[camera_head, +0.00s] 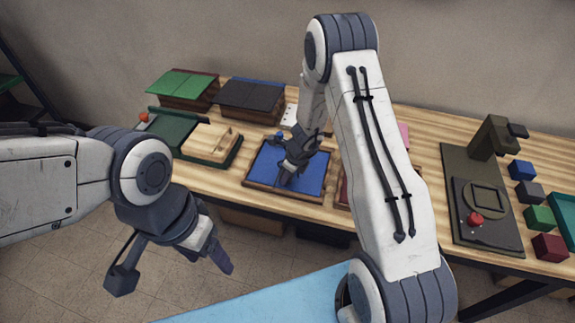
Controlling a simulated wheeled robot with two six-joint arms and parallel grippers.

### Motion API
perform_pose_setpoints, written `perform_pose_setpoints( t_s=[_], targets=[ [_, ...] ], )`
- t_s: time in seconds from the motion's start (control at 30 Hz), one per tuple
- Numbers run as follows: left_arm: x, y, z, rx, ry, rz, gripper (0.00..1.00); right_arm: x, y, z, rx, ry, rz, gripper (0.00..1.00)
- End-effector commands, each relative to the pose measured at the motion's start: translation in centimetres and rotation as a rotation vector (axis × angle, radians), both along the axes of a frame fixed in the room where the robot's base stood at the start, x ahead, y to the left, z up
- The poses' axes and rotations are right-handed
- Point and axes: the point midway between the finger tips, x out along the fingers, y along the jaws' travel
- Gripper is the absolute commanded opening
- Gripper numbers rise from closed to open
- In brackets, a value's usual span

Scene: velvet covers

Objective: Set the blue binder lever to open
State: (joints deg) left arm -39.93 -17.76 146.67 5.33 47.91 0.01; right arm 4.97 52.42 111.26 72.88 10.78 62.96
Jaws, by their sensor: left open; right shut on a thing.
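The blue binder (316,183) lies in a wooden-edged tray on the table, near the middle of the head view. My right gripper (288,178) reaches down over its left part and is shut on the binder's lever, which is mostly hidden behind the fingers. I cannot tell the lever's exact angle. My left gripper (208,257) is open and empty, in front of the table's front edge, apart from the binder.
A green tray with a light wooden block (212,142) stands left of the binder. Green (180,84) and black (250,98) covered boxes stand behind. A dark device with a red knob (475,219) and several coloured blocks are at right. My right arm hides the table's middle right.

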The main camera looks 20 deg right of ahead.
Motion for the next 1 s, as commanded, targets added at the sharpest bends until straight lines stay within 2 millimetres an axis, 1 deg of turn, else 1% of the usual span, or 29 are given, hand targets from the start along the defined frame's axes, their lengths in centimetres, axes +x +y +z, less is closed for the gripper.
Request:
perform_pose_setpoints(
  t_s=[0.03, 0.23, 0.43, 0.83, 0.87, 0.9, 1.0],
  targets=[
    [0.0, 0.0, 1.5, 0.000, 0.000, 0.001, 0.67, 0.0, 0.1, 0.7, -0.011, 0.008, 0.002, 0.00],
    [0.0, 0.0, 3.1, 0.000, 0.000, 0.002, 0.67, 0.2, 0.2, 0.4, -0.039, 0.026, 0.002, 0.00],
    [0.0, 0.0, 3.7, 0.000, 0.000, 0.002, 0.67, 0.2, 0.2, 0.1, -0.051, 0.034, 0.000, 0.00],
    [0.0, 0.0, 3.7, 0.000, 0.000, 0.002, 0.67, 0.2, 0.2, 0.0, -0.053, 0.035, 0.000, 0.00],
    [0.0, 0.0, 3.7, 0.000, 0.000, 0.002, 0.67, 0.2, 0.2, 0.0, -0.053, 0.035, 0.000, 0.35],
    [0.0, 0.0, 3.7, 0.000, 0.000, 0.002, 0.67, 0.2, 0.2, 0.0, -0.053, 0.035, 0.000, 0.37],
    [0.0, 0.0, 3.7, 0.000, 0.000, 0.002, 0.67, 0.2, 0.2, 0.0, -0.053, 0.035, 0.000, 0.37]
  ],
)
